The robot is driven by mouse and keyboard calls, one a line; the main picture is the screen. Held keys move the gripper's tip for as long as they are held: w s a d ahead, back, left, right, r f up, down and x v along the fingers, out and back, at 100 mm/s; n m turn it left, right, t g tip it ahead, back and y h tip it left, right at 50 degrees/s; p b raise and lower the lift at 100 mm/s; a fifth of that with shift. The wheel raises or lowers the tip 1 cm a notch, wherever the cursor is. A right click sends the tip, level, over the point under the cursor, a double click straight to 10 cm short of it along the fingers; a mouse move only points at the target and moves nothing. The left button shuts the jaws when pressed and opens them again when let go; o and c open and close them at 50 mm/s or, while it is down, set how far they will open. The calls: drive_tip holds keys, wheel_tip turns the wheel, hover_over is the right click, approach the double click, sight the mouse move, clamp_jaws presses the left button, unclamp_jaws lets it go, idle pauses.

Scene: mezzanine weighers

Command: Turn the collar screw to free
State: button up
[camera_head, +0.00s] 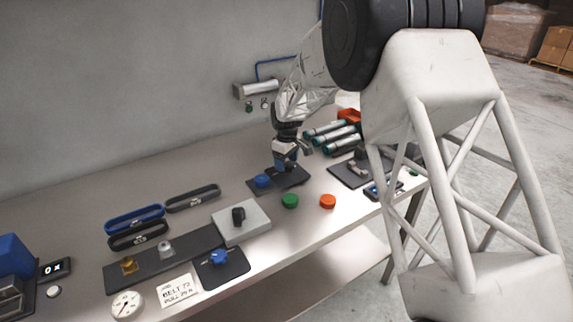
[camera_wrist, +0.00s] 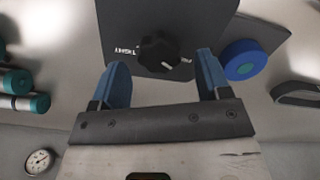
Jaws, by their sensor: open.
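The collar screw appears as a black lobed knob (camera_wrist: 160,54) on a dark plate (camera_wrist: 150,20) in the wrist view. A short white mark shows on the knob's lower right side. Lettering that seems to read "TIGHT" upside down lies to its left; a word to its right is too small to read surely. My gripper (camera_wrist: 160,80) is open, its blue fingers apart on either side of the knob's line, and I see no contact. In the head view my gripper (camera_head: 286,164) is over the dark plate (camera_head: 293,178) and hides the knob.
A blue round cap (camera_head: 262,181) sits at the plate's left edge. A green cap (camera_head: 290,201) and an orange cap (camera_head: 328,201) stand in front. Teal-ended cylinders (camera_head: 335,140) lie behind right. A grey block (camera_head: 254,224) with another black knob stands front left.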

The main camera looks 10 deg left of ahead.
sight(288, 166)
drive_tip(key=shift+r, duration=3.1)
drive_tip(key=shift+s+d+r, duration=0.1)
drive_tip(key=shift+d+r, duration=0.1)
drive_tip(key=s+d+r+m+t, duration=0.1)
drive_tip(key=s+d+r+m, duration=0.2)
drive_tip(key=s+d+r, duration=0.65)
drive_tip(key=s+d+r+m, duration=0.4)
drive_tip(key=s+d+r, duration=0.3)
drive_tip(key=s+d, duration=0.6)
drive_tip(key=s+d+m, duration=0.2)
drive_tip(key=s+d, duration=0.3)
drive_tip(key=s, duration=0.4)
drive_tip(key=s+d+f+m+t, duration=0.1)
drive_tip(key=s+d, duration=0.4)
drive_tip(key=s, duration=0.5)
drive_tip(key=s+d+f+m, duration=0.1)
drive_tip(key=s+d+m, duration=0.2)
drive_tip(key=s, duration=0.6)
drive_tip(key=d, duration=0.2)
drive_tip(key=shift+s+d+m+t, duration=0.2)
drive_tip(key=shift+d+m+t, duration=0.1)
drive_tip(key=shift+d, duration=0.05)
